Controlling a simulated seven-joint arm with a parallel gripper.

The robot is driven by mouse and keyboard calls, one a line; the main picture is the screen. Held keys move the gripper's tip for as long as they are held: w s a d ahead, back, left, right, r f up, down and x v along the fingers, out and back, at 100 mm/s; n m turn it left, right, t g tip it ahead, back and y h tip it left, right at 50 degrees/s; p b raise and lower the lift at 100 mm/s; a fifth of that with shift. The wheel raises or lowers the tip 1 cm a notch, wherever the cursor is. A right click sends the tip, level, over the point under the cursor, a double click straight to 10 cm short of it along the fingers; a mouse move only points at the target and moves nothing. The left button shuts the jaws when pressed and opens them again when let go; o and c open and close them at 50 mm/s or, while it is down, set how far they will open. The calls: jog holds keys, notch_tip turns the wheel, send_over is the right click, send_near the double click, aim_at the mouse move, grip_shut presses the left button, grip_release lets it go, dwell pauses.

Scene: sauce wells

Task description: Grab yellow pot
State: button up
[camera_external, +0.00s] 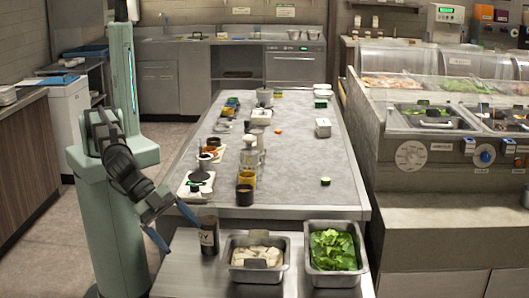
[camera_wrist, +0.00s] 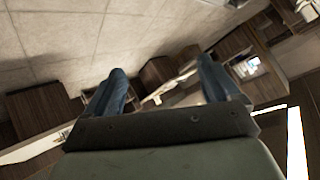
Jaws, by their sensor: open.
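A small yellow pot (camera_external: 247,179) stands on the long grey table, just behind a dark round pot (camera_external: 244,195) that hides part of it. My gripper (camera_external: 184,240) is at the table's near left corner, in front and to the left of the yellow pot and clearly apart from it. Its two blue fingers are spread with nothing between them. In the wrist view the fingers (camera_wrist: 162,75) are also apart and empty. That view shows floor tiles and brown furniture, and I cannot make out the yellow pot there.
A dark bottle (camera_external: 208,236) stands close to my right fingertip. Metal trays of pale food (camera_external: 232,272) and green leaves (camera_external: 313,272) are at the front. Several jars and white boards line the table's left side. The table's right half (camera_external: 300,160) is mostly clear.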

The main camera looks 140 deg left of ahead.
jog(key=a+r+n+y, duration=0.1)
jog(key=a+r+y, duration=0.1)
jog(key=a+r, duration=0.55)
jog(key=n+g+h, duration=0.4)
jog(key=n+g, duration=0.5)
jog(key=n, duration=0.5)
send_over(247, 181)
jog(key=s+a, duration=0.2)
jog(key=s, duration=0.1)
notch_tip(247, 181, down, 11)
jog(key=shift+w+f, duration=0.1)
jog(key=shift+f, duration=0.1)
jog(key=shift+w+d+f, duration=0.1)
jog(key=shift+w+f, duration=0.1)
jog(key=shift+f, duration=1.15)
jog(key=shift+w+f, duration=0.15)
jog(key=shift+f, duration=1.2)
jog(key=c, duration=1.2)
